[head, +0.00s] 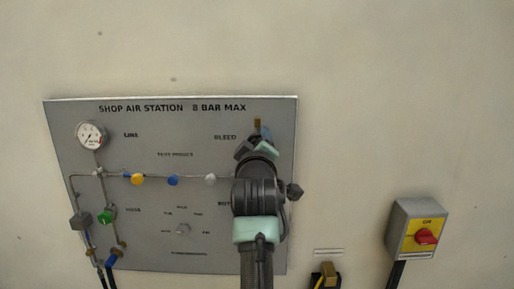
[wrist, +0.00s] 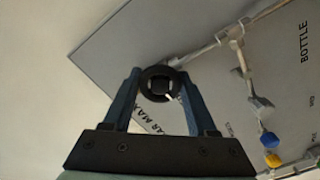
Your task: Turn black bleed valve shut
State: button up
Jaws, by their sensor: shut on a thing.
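The black bleed valve (wrist: 147,83) is a round black knob with a square dark centre and a small white mark, seen in the wrist view between the two blue fingers. My gripper (wrist: 160,80) is shut on it, one finger on each side. In the head view my gripper (head: 256,141) is at the upper right of the grey panel (head: 140,253), just right of the BLEED label. My gripper and arm hide the knob there. A brass fitting (head: 257,122) shows just above the gripper.
The panel carries a gauge (head: 91,135), a yellow knob (head: 138,179), a blue knob (head: 173,180), a green knob (head: 105,215) and a grey selector (head: 183,229). A yellow box with a red switch (head: 425,236) is on the wall at right. The wall above is clear.

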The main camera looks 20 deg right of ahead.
jog(key=m+b, duration=0.1)
jog(key=m, duration=0.3)
jog(key=shift+m, duration=0.4)
jog(key=m+b, duration=0.1)
jog(key=m, duration=1.3)
jog(key=shift+b, duration=0.3)
jog(key=shift+m, duration=0.3)
jog(key=o, duration=1.4)
jog(key=shift+c, duration=0.2)
jog(key=shift+s, duration=0.1)
jog(key=b+v, duration=0.4)
jog(key=v, duration=0.9)
